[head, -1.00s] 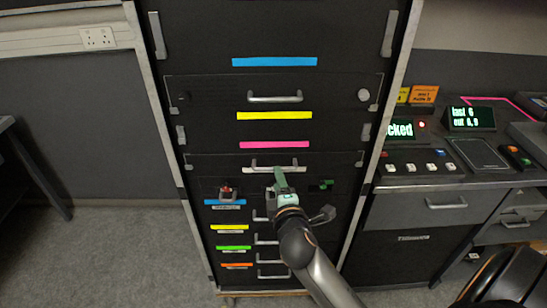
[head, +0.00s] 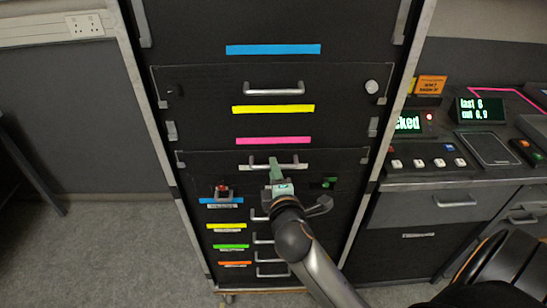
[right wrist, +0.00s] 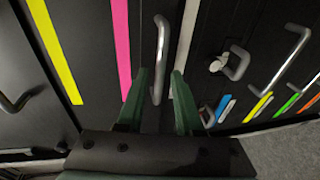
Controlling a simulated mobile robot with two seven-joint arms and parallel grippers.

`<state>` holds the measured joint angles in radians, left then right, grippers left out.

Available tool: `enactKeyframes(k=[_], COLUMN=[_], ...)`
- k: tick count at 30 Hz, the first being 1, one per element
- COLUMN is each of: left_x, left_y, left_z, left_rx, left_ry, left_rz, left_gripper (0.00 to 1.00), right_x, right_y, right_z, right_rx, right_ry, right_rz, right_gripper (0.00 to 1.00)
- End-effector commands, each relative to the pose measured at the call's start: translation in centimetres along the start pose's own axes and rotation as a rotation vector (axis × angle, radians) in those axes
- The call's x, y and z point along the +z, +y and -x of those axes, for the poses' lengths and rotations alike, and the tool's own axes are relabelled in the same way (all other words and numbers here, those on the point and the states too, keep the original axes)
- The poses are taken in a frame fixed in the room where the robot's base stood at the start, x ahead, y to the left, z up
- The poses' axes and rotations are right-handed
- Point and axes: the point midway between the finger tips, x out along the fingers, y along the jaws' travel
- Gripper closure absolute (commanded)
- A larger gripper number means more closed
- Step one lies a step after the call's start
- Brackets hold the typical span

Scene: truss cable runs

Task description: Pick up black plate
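A black plate (head: 335,160) is set in the front of the tall rack, with a silver bar handle (head: 295,165) and small brackets at its upper corners. A similar black plate (head: 215,85) with a handle is higher up. Which one the task means is not clear. My right gripper (head: 274,163) is in front of the lower plate's handle and hides part of it. In the right wrist view its green fingers (right wrist: 159,85) are apart, with a handle (right wrist: 161,45) seen between them and gaps on both sides. I cannot tell the depth. My left gripper is not in view.
Below are smaller handled drawers with coloured strips (head: 231,246), a red knob (head: 222,187) and a green knob (head: 329,182). A control console (head: 420,170) with lit displays stands at the right. Grey floor (head: 110,250) is clear at the left.

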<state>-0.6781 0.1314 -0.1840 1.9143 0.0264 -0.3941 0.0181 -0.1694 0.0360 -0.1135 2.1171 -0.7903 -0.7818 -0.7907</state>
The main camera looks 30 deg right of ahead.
Motion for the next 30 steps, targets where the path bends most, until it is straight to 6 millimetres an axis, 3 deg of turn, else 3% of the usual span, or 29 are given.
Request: enactKeyframes(k=[1, 9, 30], left_x=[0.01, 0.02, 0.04], left_y=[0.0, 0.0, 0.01], left_z=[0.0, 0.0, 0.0], left_rx=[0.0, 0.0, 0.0], left_ry=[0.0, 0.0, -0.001], left_rz=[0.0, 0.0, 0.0], left_gripper=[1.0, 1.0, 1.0], right_x=[0.0, 0.01, 0.02], right_y=[0.0, -0.01, -0.03], right_z=[-0.01, -0.02, -0.03], right_rx=[0.0, 0.0, 0.0], right_ry=[0.0, 0.0, 0.0], right_rz=[0.0, 0.0, 0.0], right_gripper=[0.72, 1.0, 1.0])
